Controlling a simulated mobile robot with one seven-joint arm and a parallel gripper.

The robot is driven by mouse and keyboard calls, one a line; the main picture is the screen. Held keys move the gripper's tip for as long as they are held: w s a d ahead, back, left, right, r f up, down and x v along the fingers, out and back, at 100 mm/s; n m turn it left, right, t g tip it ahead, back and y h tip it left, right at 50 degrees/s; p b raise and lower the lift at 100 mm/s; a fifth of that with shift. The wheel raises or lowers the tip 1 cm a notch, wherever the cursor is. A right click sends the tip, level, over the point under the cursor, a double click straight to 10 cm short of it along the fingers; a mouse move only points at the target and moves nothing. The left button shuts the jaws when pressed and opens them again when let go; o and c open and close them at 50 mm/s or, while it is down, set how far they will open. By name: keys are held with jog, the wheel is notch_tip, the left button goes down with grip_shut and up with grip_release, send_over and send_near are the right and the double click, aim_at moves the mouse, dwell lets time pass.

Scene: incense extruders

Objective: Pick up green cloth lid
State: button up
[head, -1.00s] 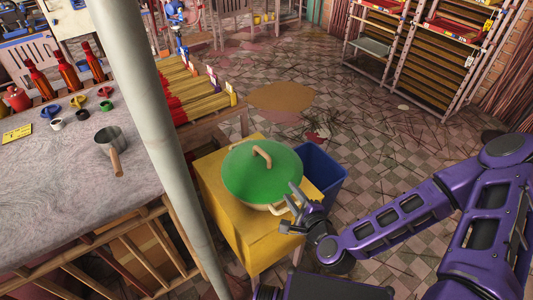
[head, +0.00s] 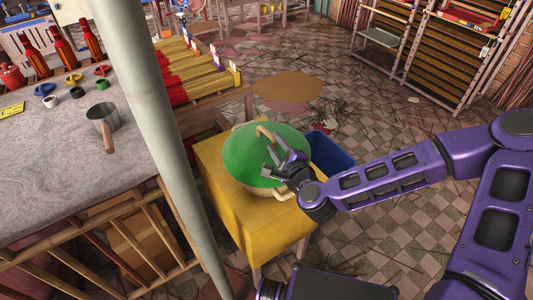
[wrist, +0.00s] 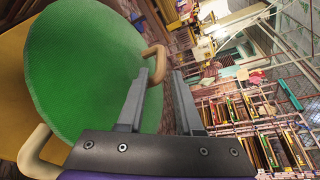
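The green cloth lid (head: 243,158) is a round dome on a tan pot, whose side handle (head: 279,192) sticks out toward me. A tan arched handle (head: 264,132) rises from the lid. In the wrist view the lid (wrist: 85,70) fills the left side. There my gripper (wrist: 160,72) has its two fingers apart, with nothing between them. A tan handle (wrist: 154,55) shows just beyond the fingertips. I cannot tell whether the fingers touch the lid.
The pot stands on a yellow table (head: 260,225) with a blue bin (head: 332,153) behind it. A light post (head: 150,110) stands left of it. The grey worktable (head: 60,165) holds a metal pan (head: 103,118) and bottles. The floor at the right is mostly open.

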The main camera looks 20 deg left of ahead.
aim_at(265, 138)
jog(key=x, duration=0.9)
jog(key=shift+r+b, duration=0.1)
jog(key=shift+b, duration=0.25)
grip_shut()
dwell(0.9)
